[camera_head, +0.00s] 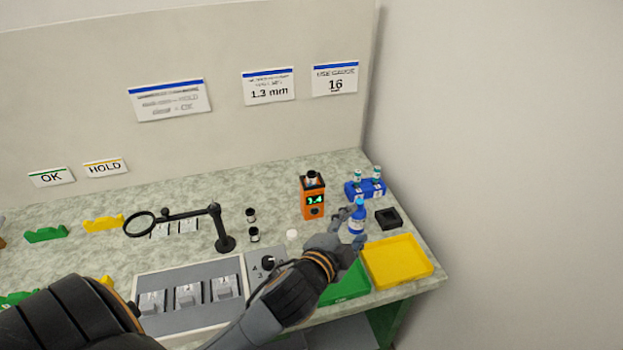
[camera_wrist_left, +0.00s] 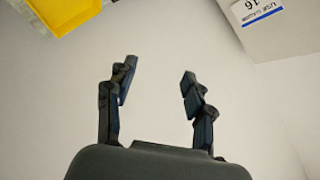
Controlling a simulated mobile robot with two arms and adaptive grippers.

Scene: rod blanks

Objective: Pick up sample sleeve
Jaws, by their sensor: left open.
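I cannot tell for certain which thing is the sample sleeve. Two small dark cylinders with pale labels, one at the back (camera_head: 250,215) and one in front (camera_head: 254,235), stand on the bench right of the magnifier. Another small dark cylinder (camera_head: 312,178) sits on top of the orange gauge (camera_head: 313,203), whose display seems to read 1.4. My left gripper (camera_head: 347,216) is right of the gauge, close to a blue bottle (camera_head: 357,222). In the left wrist view the left gripper (camera_wrist_left: 158,90) is open, with nothing between its fingers. My right gripper is not in view.
A yellow tray (camera_head: 428,268) and a green tray (camera_head: 350,286) lie at the right front. A blue rack (camera_head: 352,190) with small vials and a black block (camera_head: 388,219) stand behind.

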